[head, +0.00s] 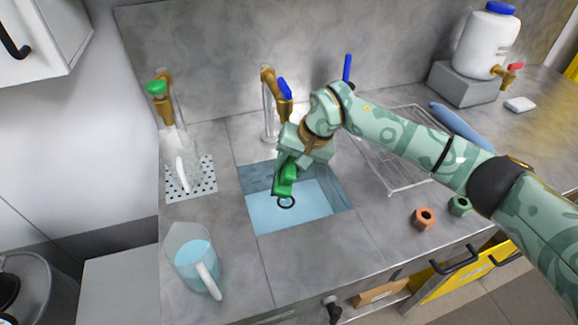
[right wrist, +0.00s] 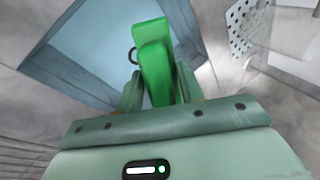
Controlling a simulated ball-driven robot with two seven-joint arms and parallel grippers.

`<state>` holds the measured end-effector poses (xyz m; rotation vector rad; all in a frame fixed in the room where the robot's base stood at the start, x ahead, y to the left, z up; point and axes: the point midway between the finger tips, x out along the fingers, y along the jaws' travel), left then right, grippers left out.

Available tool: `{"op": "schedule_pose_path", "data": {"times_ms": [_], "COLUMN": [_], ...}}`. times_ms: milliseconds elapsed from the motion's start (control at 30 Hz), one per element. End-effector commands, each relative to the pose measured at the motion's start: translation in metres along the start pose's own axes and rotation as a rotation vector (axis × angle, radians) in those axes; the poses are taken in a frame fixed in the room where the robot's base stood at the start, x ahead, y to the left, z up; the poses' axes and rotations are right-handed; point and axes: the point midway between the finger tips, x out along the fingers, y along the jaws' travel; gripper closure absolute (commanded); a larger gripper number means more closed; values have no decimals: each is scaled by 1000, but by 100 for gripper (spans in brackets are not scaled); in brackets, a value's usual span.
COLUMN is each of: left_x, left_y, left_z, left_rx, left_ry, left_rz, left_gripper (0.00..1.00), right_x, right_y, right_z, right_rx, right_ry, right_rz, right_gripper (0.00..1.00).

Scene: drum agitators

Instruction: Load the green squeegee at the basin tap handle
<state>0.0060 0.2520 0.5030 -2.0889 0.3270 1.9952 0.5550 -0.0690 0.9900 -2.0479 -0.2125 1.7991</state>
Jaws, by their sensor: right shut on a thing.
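My right gripper (head: 287,165) is shut on the green squeegee (head: 286,181) and holds it over the basin (head: 335,188). The right wrist view shows the squeegee (right wrist: 155,65) between the fingers (right wrist: 158,88), its far end over the pale blue basin floor (right wrist: 100,45). Its lower end hides part of the basin in the head view. The basin tap (head: 267,90) stands behind the basin, with a blue handle (head: 285,89) at its top right. The squeegee is below this handle and apart from it. My left gripper is not in view.
A second tap with a green handle (head: 156,87) stands left, over a clear jug (head: 179,158) on a perforated plate (head: 204,177). A water-filled jug (head: 194,258) stands front left. A wire rack (head: 395,178) lies right, near orange (head: 424,218) and green nuts (head: 459,206). A white dispenser (head: 487,42) stands back right.

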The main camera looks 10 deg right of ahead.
Motion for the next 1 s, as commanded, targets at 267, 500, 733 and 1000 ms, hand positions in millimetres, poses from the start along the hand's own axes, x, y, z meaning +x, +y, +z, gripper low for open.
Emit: {"op": "schedule_pose_path", "data": {"times_ms": [267,500,733,1000], "left_x": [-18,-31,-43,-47], "left_y": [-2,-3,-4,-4], "left_z": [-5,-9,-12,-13], "left_rx": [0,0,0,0], "left_ry": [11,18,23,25], "left_rz": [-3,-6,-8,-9], "left_gripper": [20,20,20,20], "right_x": [-12,-20,-28,-30], "right_y": [16,33,50,59], "right_z": [12,25,37,44], "right_rx": [0,0,0,0], "right_ry": [2,1,1,0], "right_rz": [1,1,1,0], "right_gripper": [84,84,84,84]}}
